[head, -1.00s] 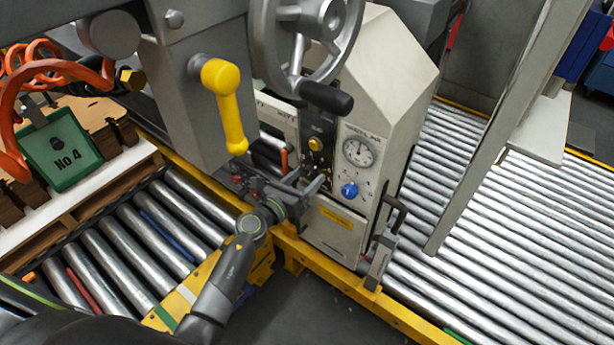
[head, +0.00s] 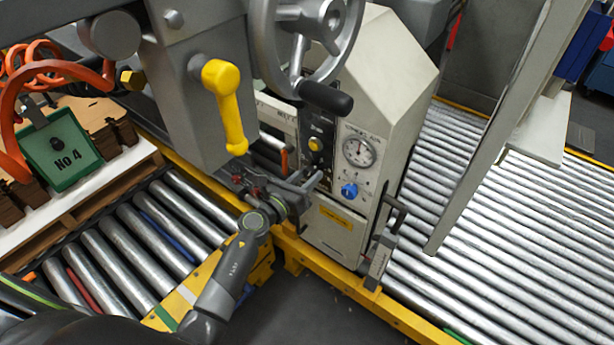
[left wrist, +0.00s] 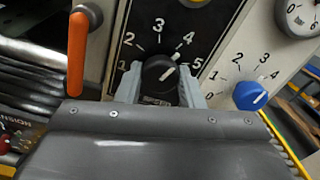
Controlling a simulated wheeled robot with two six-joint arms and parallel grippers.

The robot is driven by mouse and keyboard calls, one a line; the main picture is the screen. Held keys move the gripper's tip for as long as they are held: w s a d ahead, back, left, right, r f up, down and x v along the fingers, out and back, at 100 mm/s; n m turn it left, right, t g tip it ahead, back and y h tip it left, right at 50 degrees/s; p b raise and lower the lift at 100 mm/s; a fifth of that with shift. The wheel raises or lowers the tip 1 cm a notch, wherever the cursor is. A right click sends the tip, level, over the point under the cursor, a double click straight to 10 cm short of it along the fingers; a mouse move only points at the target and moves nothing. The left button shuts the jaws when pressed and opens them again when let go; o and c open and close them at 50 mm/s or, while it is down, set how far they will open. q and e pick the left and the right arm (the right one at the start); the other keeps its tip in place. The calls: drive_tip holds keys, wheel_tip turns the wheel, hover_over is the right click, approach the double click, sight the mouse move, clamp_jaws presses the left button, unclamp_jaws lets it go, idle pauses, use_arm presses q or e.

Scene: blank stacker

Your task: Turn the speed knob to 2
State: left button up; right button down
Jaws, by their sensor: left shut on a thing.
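A black knob (left wrist: 160,74) with a white pointer line sits on a black dial plate (left wrist: 165,22) numbered 1 to 5 in the left wrist view. Its pointer leans up and right, roughly toward the 4 to 5 side. My left gripper (left wrist: 160,88) is shut on this knob, one finger on each side. In the head view my left gripper (head: 308,186) is at the lower part of the machine's black panel and hides the knob. The label under the knob is unreadable. My right gripper is not in view.
A blue knob (left wrist: 250,95) with its own numbered scale is close on the right, below a round gauge (head: 359,152). An orange lever (left wrist: 77,55) stands left of the dial. A yellow handle (head: 228,105) and a handwheel (head: 298,55) hang above my arm.

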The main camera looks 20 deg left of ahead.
use_arm(q)
drive_tip(key=n+p, duration=0.1)
drive_tip(key=n, duration=0.1)
drive_tip(key=shift+r+n+p, duration=0.1)
drive_tip(key=shift+n+p, duration=0.2)
drive_tip(key=shift+n, duration=0.1)
drive_tip(key=n+p, duration=0.2)
drive_tip(key=n, duration=0.3)
drive_tip(key=n+p, duration=0.2)
drive_tip(key=n, duration=0.3)
drive_tip(key=shift+n+p, duration=1.15)
drive_tip(key=shift+n, duration=1.05)
drive_tip(key=o, duration=1)
